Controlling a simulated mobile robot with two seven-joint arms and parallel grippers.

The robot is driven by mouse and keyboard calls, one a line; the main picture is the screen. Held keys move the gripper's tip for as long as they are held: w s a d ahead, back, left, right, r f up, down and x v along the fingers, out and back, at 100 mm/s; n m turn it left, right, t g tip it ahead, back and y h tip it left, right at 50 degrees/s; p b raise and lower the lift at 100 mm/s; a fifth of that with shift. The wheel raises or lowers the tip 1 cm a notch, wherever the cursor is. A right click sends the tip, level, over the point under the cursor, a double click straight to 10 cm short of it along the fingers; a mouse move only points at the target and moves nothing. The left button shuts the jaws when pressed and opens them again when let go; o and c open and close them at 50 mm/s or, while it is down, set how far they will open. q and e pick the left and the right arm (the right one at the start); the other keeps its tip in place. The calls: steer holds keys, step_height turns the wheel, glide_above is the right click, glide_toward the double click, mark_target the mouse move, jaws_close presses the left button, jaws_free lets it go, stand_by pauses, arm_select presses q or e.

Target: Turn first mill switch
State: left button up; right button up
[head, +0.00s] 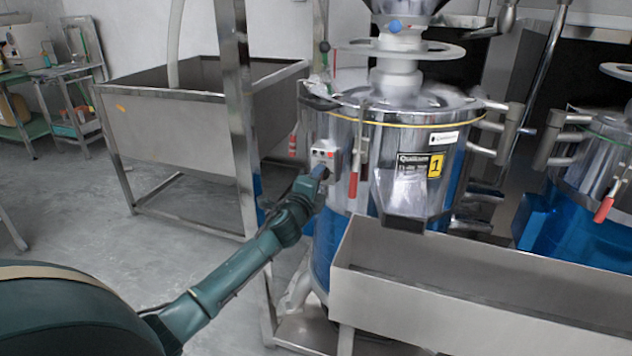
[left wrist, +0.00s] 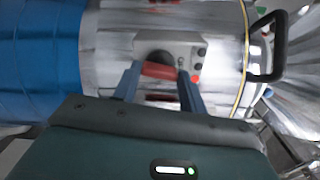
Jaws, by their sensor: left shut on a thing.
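The first mill (head: 390,150) is a shiny steel drum with a blue base and a yellow "1" label. Its grey switch box (head: 325,153), with small red and dark buttons, is on the drum's left side. My left gripper (head: 319,173) is at the lower part of this box, and its fingertips are hard to make out in the head view. In the left wrist view, the switch box (left wrist: 200,48) lies ahead, and my left gripper (left wrist: 159,75) has its two fingers on either side of a red switch (left wrist: 158,71), shut on it. My right gripper is not in view.
A long steel trough (head: 450,285) stands in front of the mill. A steel tub (head: 170,125) on legs and an upright post (head: 240,120) are to the left. A second mill (head: 590,180) stands at the right. Open floor (head: 70,200) lies at the left.

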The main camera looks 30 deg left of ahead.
arm_select(q)
steer(key=shift+n, duration=1)
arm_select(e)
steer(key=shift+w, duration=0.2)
arm_select(q)
steer(key=o, duration=1)
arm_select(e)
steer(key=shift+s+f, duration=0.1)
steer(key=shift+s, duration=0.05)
arm_select(q)
steer(key=shift+s, duration=0.1)
steer(key=p+v, duration=0.1)
steer(key=v, duration=1.2)
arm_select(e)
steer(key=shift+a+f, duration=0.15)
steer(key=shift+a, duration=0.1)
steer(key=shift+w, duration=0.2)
